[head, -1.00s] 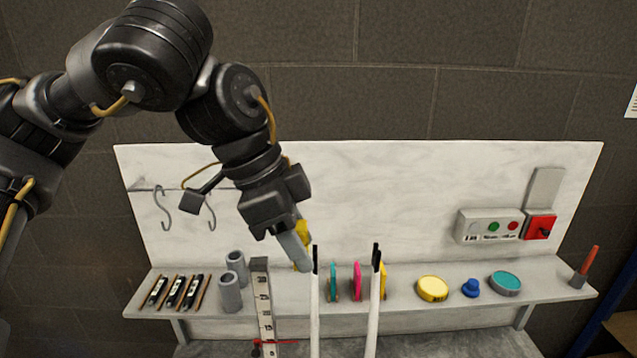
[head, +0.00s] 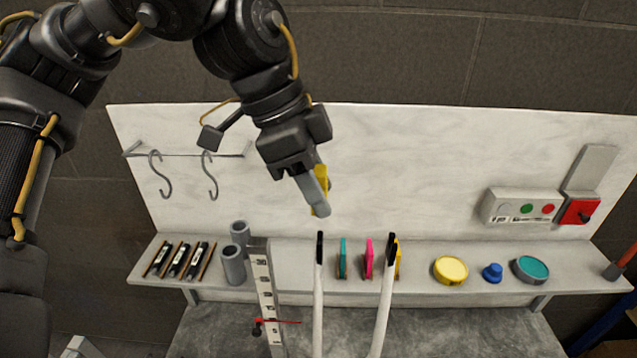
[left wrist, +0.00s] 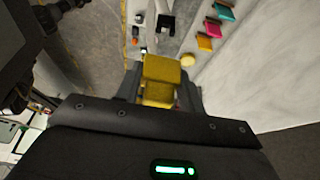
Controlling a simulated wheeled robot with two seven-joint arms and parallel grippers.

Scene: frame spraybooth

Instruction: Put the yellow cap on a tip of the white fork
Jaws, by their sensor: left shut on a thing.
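My left gripper (head: 318,200) is shut on the yellow cap (head: 322,186), above the shelf and just above the left tip of the white fork (head: 318,300). In the left wrist view the yellow cap (left wrist: 160,78) sits between the fingers. The fork shows as two upright white prongs with black tips, the left tip (head: 319,246) and the right tip (head: 391,249). A gap shows between the cap and the left tip. The fork's lower part is cut off by the picture edge. My right gripper is not in view.
A ruler stand (head: 264,290) stands left of the fork. A switch box (head: 520,206) is on the back panel.

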